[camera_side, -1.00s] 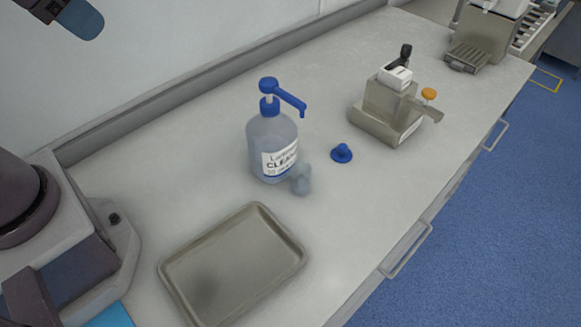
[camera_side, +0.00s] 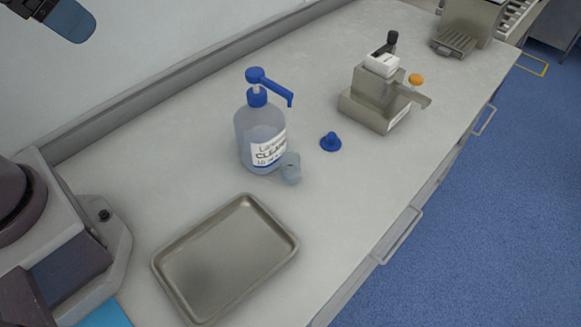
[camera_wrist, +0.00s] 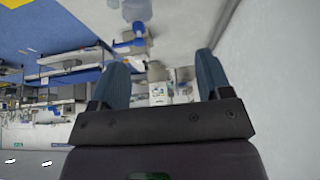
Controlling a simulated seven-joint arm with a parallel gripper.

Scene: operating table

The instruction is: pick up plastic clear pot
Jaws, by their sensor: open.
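The clear plastic pot (camera_side: 291,168) is a small translucent cup on the counter in the side view. It stands right beside the lower right of the pump bottle (camera_side: 262,135); I cannot tell whether they touch. In the wrist view my gripper (camera_wrist: 162,70) shows two blue fingers spread wide with nothing between them. In the side view a blue fingertip (camera_side: 72,20) shows at the upper left edge, high and well away from the pot. I cannot make out the pot surely in the wrist view.
A metal tray (camera_side: 226,258) lies on the counter in front of the pot. A small blue cap (camera_side: 330,142) sits to its right, and a metal dispenser (camera_side: 378,100) stands further back. The counter's right edge drops to a blue floor (camera_side: 480,220).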

